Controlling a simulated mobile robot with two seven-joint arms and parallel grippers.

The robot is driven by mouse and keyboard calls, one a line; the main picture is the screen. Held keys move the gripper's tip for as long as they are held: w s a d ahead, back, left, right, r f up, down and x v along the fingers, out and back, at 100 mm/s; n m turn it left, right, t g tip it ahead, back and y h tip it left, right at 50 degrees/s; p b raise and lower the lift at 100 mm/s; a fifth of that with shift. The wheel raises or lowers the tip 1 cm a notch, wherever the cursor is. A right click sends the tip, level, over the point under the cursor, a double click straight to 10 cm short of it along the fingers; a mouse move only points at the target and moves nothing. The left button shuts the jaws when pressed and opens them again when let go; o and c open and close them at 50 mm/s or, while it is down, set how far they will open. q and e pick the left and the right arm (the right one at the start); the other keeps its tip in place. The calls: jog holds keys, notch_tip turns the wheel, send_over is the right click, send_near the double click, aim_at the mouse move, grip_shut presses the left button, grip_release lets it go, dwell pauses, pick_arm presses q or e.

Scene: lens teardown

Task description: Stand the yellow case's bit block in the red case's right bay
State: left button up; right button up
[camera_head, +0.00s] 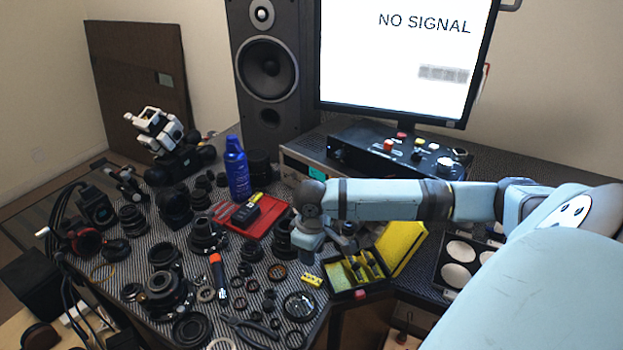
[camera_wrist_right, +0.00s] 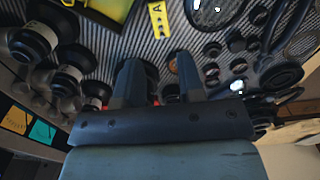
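The open yellow case (camera_head: 403,246) stands at the table's front right, its yellow lid raised to the right and its dark dividers showing yellow between them. I cannot clearly tell a bit block apart inside it. The red case (camera_head: 263,227) lies flat left of it, with a black block (camera_head: 246,213) with a yellow top patch in it. Its right bay is hard to make out. My right gripper (camera_head: 328,244) hovers just left of the yellow case. In the right wrist view its two fingers (camera_wrist_right: 160,68) are apart with nothing between them. My left gripper is out of view.
Lens parts crowd the table left and front. A blue can (camera_head: 237,168) stands behind the red case; an orange-handled tool (camera_head: 217,273) lies in front. A control box (camera_head: 395,155) is behind my arm.

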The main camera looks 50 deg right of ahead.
jog(key=shift+o, duration=0.3)
notch_tip(320, 180, up, 3)
jog(key=p, duration=0.2)
send_over(310, 277)
jog(key=f, duration=0.6)
jog(key=shift+w+d+f, duration=0.1)
jog(key=shift+d+f, duration=0.1)
jog(key=shift+f, duration=0.8)
notch_tip(310, 277, down, 5)
jog(key=shift+a+r+b, duration=0.15)
jog(key=shift+b, duration=0.3)
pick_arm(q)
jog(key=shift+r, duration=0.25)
pick_arm(e)
jog(key=shift+c, duration=0.2)
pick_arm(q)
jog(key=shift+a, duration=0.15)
pick_arm(e)
grip_shut()
